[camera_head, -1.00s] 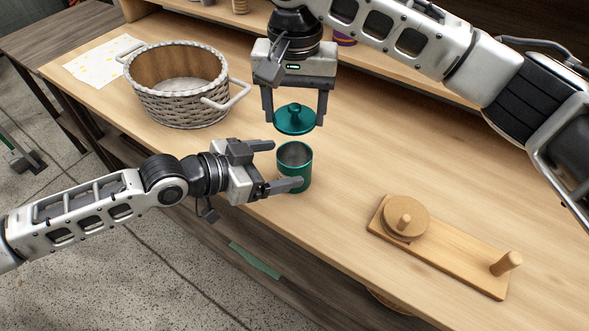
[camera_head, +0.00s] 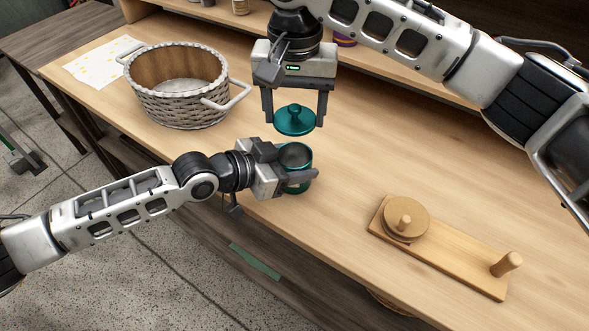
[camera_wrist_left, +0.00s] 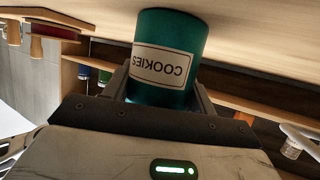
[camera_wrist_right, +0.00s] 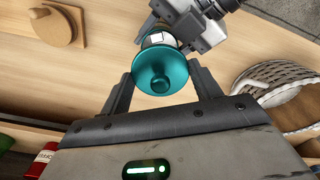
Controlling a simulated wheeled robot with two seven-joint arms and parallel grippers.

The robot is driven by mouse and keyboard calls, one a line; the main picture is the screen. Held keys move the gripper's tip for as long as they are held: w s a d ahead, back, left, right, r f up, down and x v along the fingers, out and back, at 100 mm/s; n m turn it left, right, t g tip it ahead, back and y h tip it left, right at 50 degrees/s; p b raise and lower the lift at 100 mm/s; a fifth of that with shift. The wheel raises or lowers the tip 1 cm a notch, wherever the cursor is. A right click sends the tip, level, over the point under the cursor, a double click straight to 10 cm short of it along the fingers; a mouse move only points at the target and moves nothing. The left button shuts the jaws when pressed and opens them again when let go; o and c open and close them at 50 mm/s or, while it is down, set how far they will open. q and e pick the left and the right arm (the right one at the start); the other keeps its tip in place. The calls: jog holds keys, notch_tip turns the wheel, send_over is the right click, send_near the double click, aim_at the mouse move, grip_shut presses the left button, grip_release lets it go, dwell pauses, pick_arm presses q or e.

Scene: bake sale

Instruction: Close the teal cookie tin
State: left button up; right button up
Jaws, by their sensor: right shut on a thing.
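The teal tin body (camera_head: 297,188) stands upright and open-topped near the table's front edge. In the left wrist view the tin (camera_wrist_left: 178,35) shows an upside-down COOKIES label. My left gripper (camera_head: 304,164) is open around the tin, one finger on each side; whether either finger touches it I cannot tell. My right gripper (camera_head: 295,122) points down and is shut on the teal knobbed lid (camera_head: 295,120). The lid is held apart from the tin, above and slightly behind it. In the right wrist view the lid (camera_wrist_right: 160,70) sits between the fingers and partly hides the tin.
A white wicker basket (camera_head: 182,110) stands at the left, near a patterned sheet (camera_head: 102,61). A wooden peg board (camera_head: 450,255) with a round disc (camera_head: 408,217) lies at the right. The table between tin and board is clear. A shelf runs along the back.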

aim_at(294, 169)
jog(key=f, duration=0.5)
jog(key=shift+s+d, duration=0.1)
jog(key=shift+s, duration=0.1)
jog(key=shift+f, duration=0.2)
jog(key=shift+w, duration=0.2)
jog(key=shift+s+r, duration=0.1)
jog(key=shift+f, duration=0.6)
